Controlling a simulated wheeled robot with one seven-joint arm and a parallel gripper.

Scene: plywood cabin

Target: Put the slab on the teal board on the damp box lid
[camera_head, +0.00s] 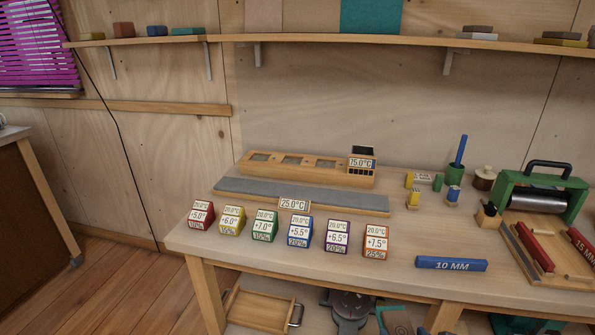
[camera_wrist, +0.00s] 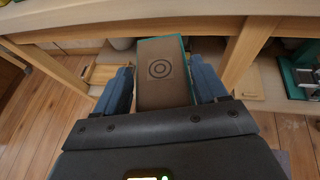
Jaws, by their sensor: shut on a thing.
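In the wrist view a flat brown slab (camera_wrist: 163,75) with a dark ring mark lies between the two blue fingers of my gripper (camera_wrist: 163,85). The fingers are shut on its sides. A teal edge (camera_wrist: 186,62) shows along the slab's far and right sides; I cannot tell whether the slab touches this teal board or is lifted off it. My gripper is low, in front of the table edge and near the lower shelf. I cannot make out my gripper clearly in the head view. I cannot pick out the damp box lid for certain in either view.
The table edge (camera_wrist: 130,27) crosses above the gripper, and a table leg (camera_wrist: 246,50) stands to its right. A wooden tray (camera_head: 258,308) is on the lower shelf. The tabletop holds several coloured blocks, a wooden rack (camera_head: 308,170) and a blue 10 MM bar (camera_head: 451,264).

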